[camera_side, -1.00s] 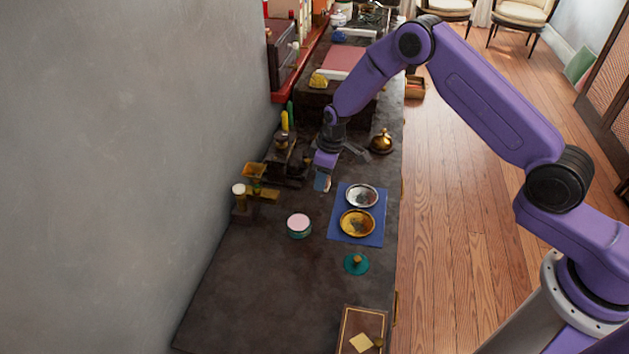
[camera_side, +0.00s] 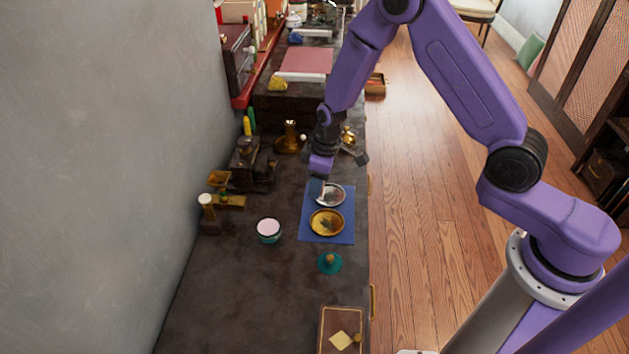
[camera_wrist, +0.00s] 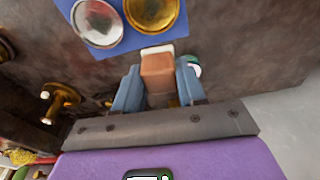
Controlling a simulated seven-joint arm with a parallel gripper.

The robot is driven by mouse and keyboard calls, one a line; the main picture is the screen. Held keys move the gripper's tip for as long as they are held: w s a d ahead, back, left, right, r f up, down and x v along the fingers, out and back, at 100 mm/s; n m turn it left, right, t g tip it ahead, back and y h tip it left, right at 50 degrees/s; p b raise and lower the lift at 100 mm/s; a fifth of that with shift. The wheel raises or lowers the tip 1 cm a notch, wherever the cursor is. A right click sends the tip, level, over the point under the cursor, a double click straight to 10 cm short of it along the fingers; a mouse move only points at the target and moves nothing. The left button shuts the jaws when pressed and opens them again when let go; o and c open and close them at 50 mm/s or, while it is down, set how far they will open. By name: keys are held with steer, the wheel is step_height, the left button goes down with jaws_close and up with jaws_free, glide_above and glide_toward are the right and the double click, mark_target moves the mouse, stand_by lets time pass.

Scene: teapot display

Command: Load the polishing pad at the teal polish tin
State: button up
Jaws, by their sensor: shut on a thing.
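My gripper (camera_side: 318,184) is shut on the polishing pad, above the far edge of the blue mat beside the silver dish. In the wrist view my gripper (camera_wrist: 158,88) has its blue fingers on either side of the pad (camera_wrist: 158,72), a tan block with a pale face at its far end. The teal polish tin (camera_side: 268,230) stands open on the dark counter, left of the mat, with pink polish inside. In the wrist view the tin (camera_wrist: 195,69) is partly hidden behind the pad and a finger. A teal lid (camera_side: 330,264) with a brass knob lies nearer the front.
A silver dish (camera_side: 331,195) and a brass dish (camera_side: 326,222) lie on the blue mat (camera_side: 346,237). A brass scale (camera_side: 225,198) and a pale-topped post (camera_side: 207,205) stand by the wall. A brown box (camera_side: 341,330) lies in front. The counter around the tin is largely clear.

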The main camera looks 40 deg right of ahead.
steer(key=o, duration=0.5)
steer(key=c, duration=0.4)
steer(key=w+a+f+n+g, duration=0.1)
steer(key=w+a+n, duration=0.25)
steer(key=a, duration=0.25)
steer(key=w+a+f+n, duration=0.2)
steer(key=w+a+n, duration=0.1)
steer(key=a+n, duration=0.2)
steer(key=shift+n+y, duration=0.25)
steer(key=shift+y, duration=0.05)
steer(key=shift+s+a+f, duration=0.1)
steer(key=shift+a+f, duration=0.05)
steer(key=shift+f, duration=1.35)
steer(key=shift+s+a+f, duration=0.1)
steer(key=shift+a+f, duration=0.05)
steer(key=shift+f, duration=1.3)
